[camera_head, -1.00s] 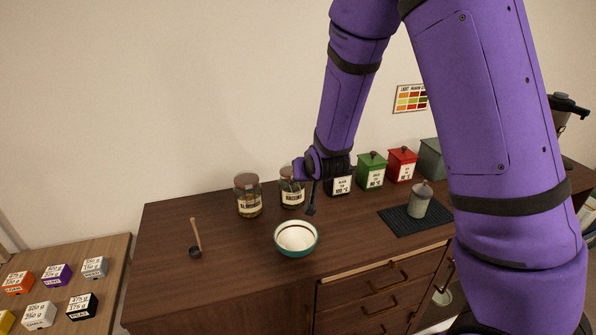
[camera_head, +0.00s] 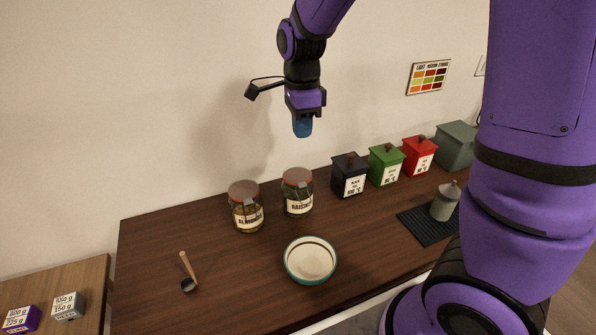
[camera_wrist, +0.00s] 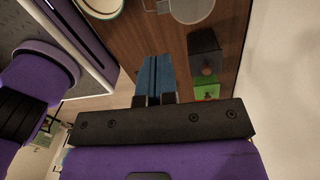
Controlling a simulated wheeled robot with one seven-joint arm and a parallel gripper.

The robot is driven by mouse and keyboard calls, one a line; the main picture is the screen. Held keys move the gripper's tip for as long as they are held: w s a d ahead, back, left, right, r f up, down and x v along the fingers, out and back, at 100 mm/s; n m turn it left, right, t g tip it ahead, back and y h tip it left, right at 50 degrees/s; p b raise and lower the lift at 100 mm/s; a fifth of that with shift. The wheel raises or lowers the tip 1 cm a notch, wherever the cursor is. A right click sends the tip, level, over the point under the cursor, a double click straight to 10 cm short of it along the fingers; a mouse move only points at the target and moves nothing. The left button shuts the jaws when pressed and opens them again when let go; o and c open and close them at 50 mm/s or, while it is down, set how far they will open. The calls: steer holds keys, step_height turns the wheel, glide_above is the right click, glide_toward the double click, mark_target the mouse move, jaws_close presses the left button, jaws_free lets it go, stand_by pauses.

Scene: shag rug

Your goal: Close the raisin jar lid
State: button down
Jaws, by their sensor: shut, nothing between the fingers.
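The raisin jar (camera_head: 298,203) is a glass jar with a pale label, upright on the dark wooden counter. Its reddish-brown lid (camera_head: 297,177) lies over the mouth and looks level; any fine gap is too small to tell. My gripper (camera_head: 302,127) hangs above the jar, well clear of it, with its blue fingers pointing down, shut and empty. In the wrist view the shut fingers (camera_wrist: 157,75) point toward the counter.
The almond jar (camera_head: 246,208) stands just left of the raisin jar. Black (camera_head: 350,175), green (camera_head: 386,165) and red (camera_head: 419,156) canisters stand right. A bowl (camera_head: 310,262) sits in front, and a scoop (camera_head: 187,272) lies left. The air around the gripper is clear.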

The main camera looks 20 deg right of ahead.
mark_target(304, 187)
steer(key=f, duration=0.9)
steer(key=s+f, duration=0.1)
steer(key=f, duration=0.3)
steer(key=shift+f, duration=0.4)
steer(key=shift+f, duration=0.1)
steer(key=shift+s+f, duration=0.15)
steer(key=shift+f, duration=0.45)
steer(key=shift+s+f, duration=0.2)
